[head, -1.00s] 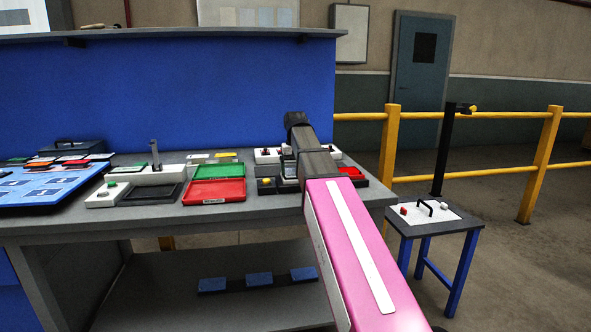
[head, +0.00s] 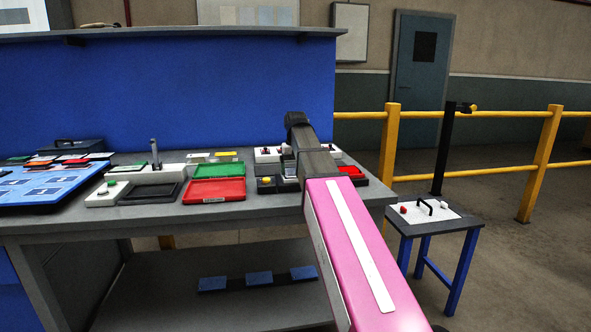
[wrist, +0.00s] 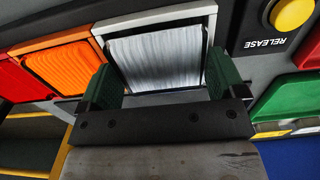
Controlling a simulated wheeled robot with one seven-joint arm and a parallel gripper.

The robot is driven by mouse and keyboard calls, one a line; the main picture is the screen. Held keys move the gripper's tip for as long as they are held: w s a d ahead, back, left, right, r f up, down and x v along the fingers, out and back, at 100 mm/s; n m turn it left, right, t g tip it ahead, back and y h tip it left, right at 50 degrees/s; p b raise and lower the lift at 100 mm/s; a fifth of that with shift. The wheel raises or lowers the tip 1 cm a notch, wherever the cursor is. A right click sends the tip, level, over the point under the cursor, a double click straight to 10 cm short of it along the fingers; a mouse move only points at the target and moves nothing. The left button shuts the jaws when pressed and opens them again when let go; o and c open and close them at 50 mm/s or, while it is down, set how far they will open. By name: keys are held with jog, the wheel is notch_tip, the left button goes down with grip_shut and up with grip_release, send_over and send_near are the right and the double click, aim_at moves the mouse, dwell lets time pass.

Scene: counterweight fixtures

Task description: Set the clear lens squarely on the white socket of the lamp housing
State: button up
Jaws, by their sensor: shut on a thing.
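In the wrist view the clear lens (wrist: 155,58) is a ribbed, see-through plate with a dark rim. It lies over the white socket (wrist: 150,19), whose white border shows around its far side and flanks. My gripper (wrist: 163,80) is shut on the lens, one green finger at each side. The lens looks roughly in line with the white border, but I cannot tell whether it sits flush. An orange socket (wrist: 37,50) with a ribbed lens is just left, and a red one (wrist: 8,80) beyond it. In the head view my arm hides most of the lamp housing.
A yellow release button (wrist: 292,13) is close to the right of the white socket; it also shows in the head view (head: 267,180). A green tray (head: 217,170) and a red tray (head: 214,190) stand left of the housing. A blue-legged side table (head: 435,225) stands right.

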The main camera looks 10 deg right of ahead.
jog(key=shift+f, duration=0.2)
dwell(0.3)
jog(key=o, duration=0.6)
jog(key=shift+o, duration=0.2)
jog(key=shift+r, duration=0.1)
notch_tip(320, 180, up, 7)
jog(key=shift+r, duration=0.15)
